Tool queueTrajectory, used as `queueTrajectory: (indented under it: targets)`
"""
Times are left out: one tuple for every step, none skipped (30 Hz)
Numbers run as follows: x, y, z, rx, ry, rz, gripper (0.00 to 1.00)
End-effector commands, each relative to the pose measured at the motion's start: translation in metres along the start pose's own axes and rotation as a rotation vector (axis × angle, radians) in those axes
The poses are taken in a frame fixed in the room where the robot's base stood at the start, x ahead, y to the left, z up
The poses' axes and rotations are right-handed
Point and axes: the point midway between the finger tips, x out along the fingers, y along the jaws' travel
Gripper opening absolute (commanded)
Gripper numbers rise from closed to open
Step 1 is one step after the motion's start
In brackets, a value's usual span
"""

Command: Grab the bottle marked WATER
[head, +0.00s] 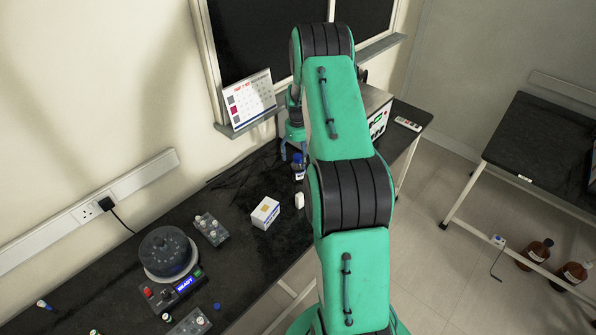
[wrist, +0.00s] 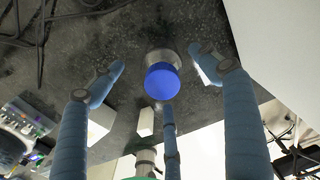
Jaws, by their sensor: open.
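A bottle with a blue cap (head: 298,158) stands on the black bench under my gripper (head: 293,152); its label is too small to read. In the wrist view its round blue cap (wrist: 162,82) faces the camera, with part of the clear bottle behind it. My gripper's blue fingers (wrist: 158,75) are spread around the cap, two at the sides and one below. They are open, and gaps show between them and the cap. My arm hides part of the bench in the head view.
A white box (head: 264,213) and a small white block (head: 299,201) stand on the bench nearby. A calendar (head: 249,100) leans at the window sill. An instrument box (head: 378,112) stands beyond the arm. Dark cables lie left of the bottle.

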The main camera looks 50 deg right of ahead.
Motion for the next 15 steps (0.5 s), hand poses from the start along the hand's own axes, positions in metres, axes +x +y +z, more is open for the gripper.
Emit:
queueTrajectory:
  targets:
    - [0.007, 0.000, 0.000, 0.000, 0.001, 0.001, 0.76]
    - [0.010, 0.000, 0.000, 0.000, 0.001, 0.001, 0.76]
    - [0.013, 0.000, 0.000, 0.000, 0.001, 0.001, 0.76]
    - [0.014, 0.000, 0.000, 0.000, 0.001, 0.001, 0.76]
    - [0.015, 0.000, 0.000, 0.000, 0.000, 0.000, 0.76]
    - [0.017, 0.000, 0.000, 0.000, 0.000, 0.000, 0.76]
    - [0.017, 0.000, 0.000, 0.000, 0.000, 0.000, 0.76]
    - [0.018, 0.000, 0.000, 0.000, 0.000, 0.000, 0.76]
    - [0.018, 0.000, 0.000, 0.000, 0.000, -0.001, 0.76]
    - [0.018, 0.000, 0.000, 0.000, 0.000, 0.000, 0.76]
    - [0.018, 0.000, 0.000, 0.000, 0.000, -0.001, 0.76]
    - [0.018, 0.000, 0.000, 0.000, 0.000, 0.000, 0.76]
    - [0.018, 0.000, 0.000, 0.000, 0.000, 0.000, 0.76]
    - [0.018, 0.000, 0.000, 0.000, 0.000, 0.000, 0.76]
    - [0.018, 0.000, 0.000, 0.000, 0.000, 0.000, 0.76]
